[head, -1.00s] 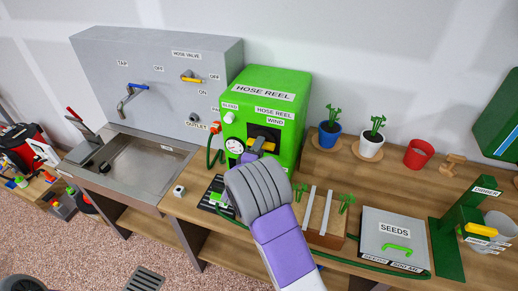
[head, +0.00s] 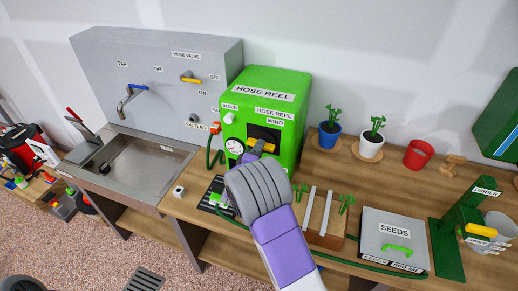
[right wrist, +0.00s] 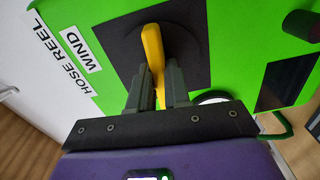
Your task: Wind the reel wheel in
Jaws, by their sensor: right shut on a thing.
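The green hose reel box (head: 290,85) stands on the bench with a dark plate on its front under the "HOSE REEL WIND" label. The yellow reel handle (right wrist: 152,50) crosses the black round plate (right wrist: 165,45) in the right wrist view. In the head view only a small yellow part of the handle (head: 269,147) shows beside my gripper. My right gripper (right wrist: 152,88) is shut on the handle, one dark finger on each side of it. In the head view the right gripper (head: 257,149) is partly hidden by my wrist. My left gripper is not in view.
A white gauge (head: 234,147) and a bleed knob (head: 229,118) sit left of the handle. A green hose runs along the bench. A metal sink (head: 140,160) is at left. Potted plants (head: 371,144) and a seeds box (head: 393,240) are at right.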

